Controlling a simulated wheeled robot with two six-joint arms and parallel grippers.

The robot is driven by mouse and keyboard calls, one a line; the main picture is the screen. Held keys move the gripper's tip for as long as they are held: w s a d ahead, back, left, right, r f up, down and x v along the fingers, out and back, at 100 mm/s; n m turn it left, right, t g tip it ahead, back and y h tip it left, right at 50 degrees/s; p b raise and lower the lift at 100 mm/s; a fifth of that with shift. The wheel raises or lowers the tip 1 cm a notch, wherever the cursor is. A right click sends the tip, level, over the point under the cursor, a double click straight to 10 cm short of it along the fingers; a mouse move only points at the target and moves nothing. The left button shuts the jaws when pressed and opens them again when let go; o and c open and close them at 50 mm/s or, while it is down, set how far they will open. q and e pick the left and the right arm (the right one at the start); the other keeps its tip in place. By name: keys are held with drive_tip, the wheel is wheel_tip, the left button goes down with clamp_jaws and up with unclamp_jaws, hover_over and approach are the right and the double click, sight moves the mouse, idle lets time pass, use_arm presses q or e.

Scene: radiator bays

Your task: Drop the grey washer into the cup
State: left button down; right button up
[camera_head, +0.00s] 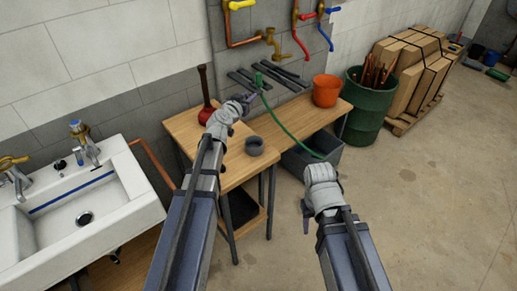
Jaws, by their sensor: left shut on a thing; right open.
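A small dark grey cup (254,146) stands upright on the wooden bench, right of my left forearm. My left gripper (246,99) is above the bench, behind the cup and higher in the picture. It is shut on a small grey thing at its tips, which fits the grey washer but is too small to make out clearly. The gripper is apart from the cup. The inside of the cup is dark. My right gripper (306,219) is open, low and right of the bench, partly hidden by its wrist.
A plunger (205,100) stands behind my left arm. A green hose (283,127) curves past my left gripper towards a grey bin (296,161). An orange pot (326,91) stands on the bench's right part. A white sink (135,185) is at left. The floor at right is open.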

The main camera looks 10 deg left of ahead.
use_arm(q)
drive_tip(key=m+h+b, duration=0.1)
drive_tip(key=h+b, duration=0.1)
drive_tip(key=b, duration=1)
hover_over(248, 139)
drive_tip(key=s+d, duration=0.1)
drive_tip(key=s, duration=0.2)
wheel_tip(248, 139, down, 14)
drive_tip(key=shift+s, duration=0.2)
wheel_tip(248, 139, down, 6)
drive_tip(key=b, duration=0.6)
drive_tip(key=c, duration=0.5)
unclamp_jaws()
drive_tip(key=shift+c, duration=0.2)
drive_tip(key=p+v, duration=0.1)
drive_tip(key=v, duration=0.7)
drive_tip(key=shift+r, duration=0.1)
drive_tip(key=shift+w, duration=0.1)
